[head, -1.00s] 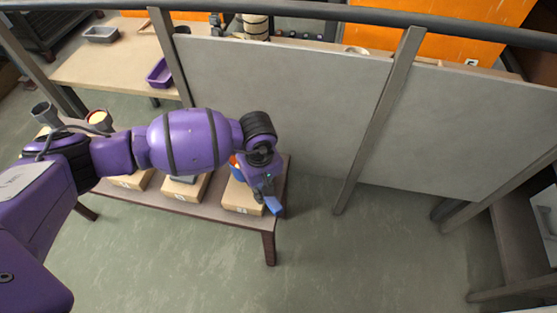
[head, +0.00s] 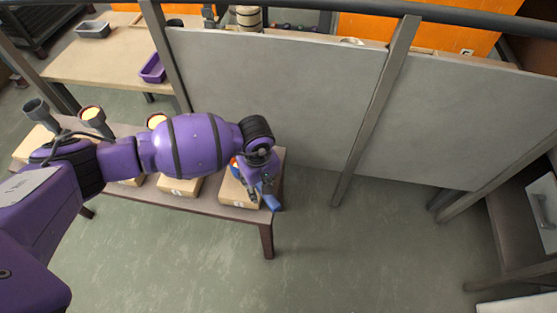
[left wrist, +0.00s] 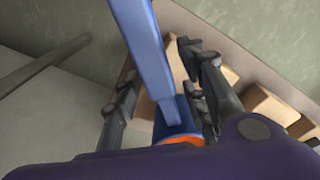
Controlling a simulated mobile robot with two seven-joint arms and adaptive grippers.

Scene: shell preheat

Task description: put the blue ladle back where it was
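The blue ladle (head: 271,202) is at the right end of the low brown table, its blue handle end jutting out past a box. In the left wrist view its handle (left wrist: 148,60) runs down from the top edge to a blue part with orange at the bottom, partly hidden by my wrist. My left gripper (head: 259,187) is over that table end. In the left wrist view the fingers of my left gripper (left wrist: 160,85) stand apart on both sides of the handle, with a gap on the right side. My right gripper is out of view.
Cardboard boxes (head: 240,194) stand in a row on the brown table (head: 213,206). Grey cups with pale tops (head: 91,114) stand at its left. A grey panel (head: 275,95) rises behind it. A purple tray (head: 152,69) is on the rear bench. The floor in front is clear.

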